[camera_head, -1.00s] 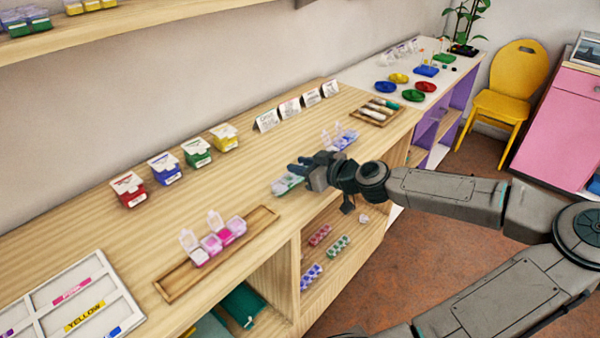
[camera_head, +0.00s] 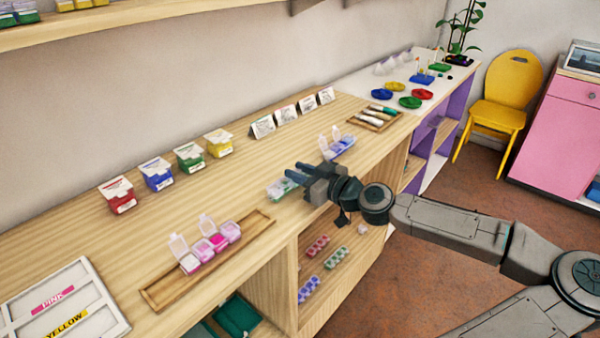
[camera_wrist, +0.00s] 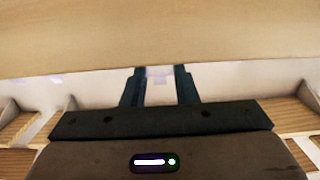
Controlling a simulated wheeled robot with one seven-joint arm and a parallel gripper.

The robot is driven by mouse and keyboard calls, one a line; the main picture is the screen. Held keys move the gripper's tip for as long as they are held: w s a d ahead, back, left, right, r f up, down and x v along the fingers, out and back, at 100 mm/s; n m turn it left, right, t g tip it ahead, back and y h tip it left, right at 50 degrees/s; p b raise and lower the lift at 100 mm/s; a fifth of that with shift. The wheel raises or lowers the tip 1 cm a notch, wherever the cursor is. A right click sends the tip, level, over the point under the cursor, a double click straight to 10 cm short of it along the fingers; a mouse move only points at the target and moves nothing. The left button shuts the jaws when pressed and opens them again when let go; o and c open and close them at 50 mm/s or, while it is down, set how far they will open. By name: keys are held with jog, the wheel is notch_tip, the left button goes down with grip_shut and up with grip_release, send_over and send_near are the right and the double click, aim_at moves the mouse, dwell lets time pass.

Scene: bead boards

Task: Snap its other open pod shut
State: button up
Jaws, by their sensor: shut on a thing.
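My gripper (camera_head: 292,178) points left over the wooden counter. Its fingers stand a little apart in the wrist view (camera_wrist: 160,88), shut on a small pale thing (camera_wrist: 160,73) that is too blurred to name. A green and clear pod strip (camera_head: 279,190) lies right at the fingertips, partly hidden by them; I cannot tell how its lids stand. A blue pod strip (camera_head: 344,146) behind the gripper has two clear lids raised. A pink pod strip (camera_head: 211,244) at the left also has two raised lids.
The pink strip stands on a wooden tray (camera_head: 158,296). Red, blue, green and yellow boxes (camera_head: 157,174) and small cards (camera_head: 285,115) line the wall side. More pod strips (camera_head: 308,289) lie on the shelf below. The counter between boxes and gripper is clear.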

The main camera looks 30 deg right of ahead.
jog(key=o, duration=1)
jog(key=shift+f, duration=0.1)
jog(key=v, duration=1.3)
jog(key=shift+s, duration=0.35)
